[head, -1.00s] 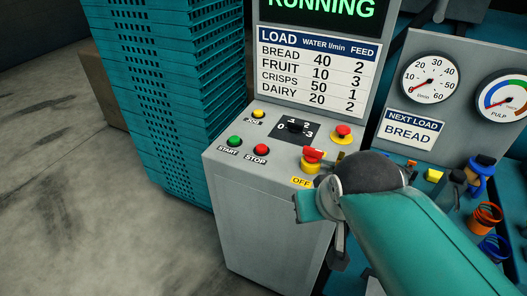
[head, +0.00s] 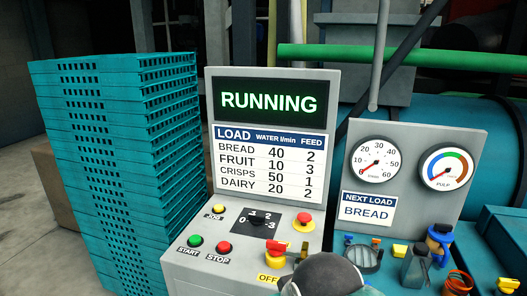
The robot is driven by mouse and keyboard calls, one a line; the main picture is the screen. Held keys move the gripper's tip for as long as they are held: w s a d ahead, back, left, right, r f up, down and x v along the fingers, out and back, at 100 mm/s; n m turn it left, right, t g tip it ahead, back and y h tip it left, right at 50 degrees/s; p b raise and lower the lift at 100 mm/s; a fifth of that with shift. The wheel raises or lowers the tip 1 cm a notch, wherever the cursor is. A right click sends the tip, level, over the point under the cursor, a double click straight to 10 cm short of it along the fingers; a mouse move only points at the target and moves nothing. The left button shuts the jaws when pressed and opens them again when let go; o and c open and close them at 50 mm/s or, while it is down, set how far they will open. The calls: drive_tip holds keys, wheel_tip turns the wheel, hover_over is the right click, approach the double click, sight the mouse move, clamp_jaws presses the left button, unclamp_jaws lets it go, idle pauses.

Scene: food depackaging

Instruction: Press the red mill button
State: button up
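The grey control console (head: 187,269) carries a red button labelled STOP (head: 223,247), right of a green START button (head: 195,241). A red mushroom button on a yellow base (head: 304,219) stands at the right rear of the panel. A red-handled switch on a yellow base (head: 276,254) sits in front of it, above a yellow OFF label (head: 268,278). The dark rounded part of my arm shows at the bottom edge, in front of the console's right side. My gripper is outside the view.
The screen (head: 268,101) reads RUNNING above a load table. A selector dial (head: 257,221) and a yellow JOG button (head: 218,209) are on the panel. Stacked teal crates (head: 125,160) stand left; a gauge panel (head: 455,200) reads NEXT LOAD BREAD, with small items below it.

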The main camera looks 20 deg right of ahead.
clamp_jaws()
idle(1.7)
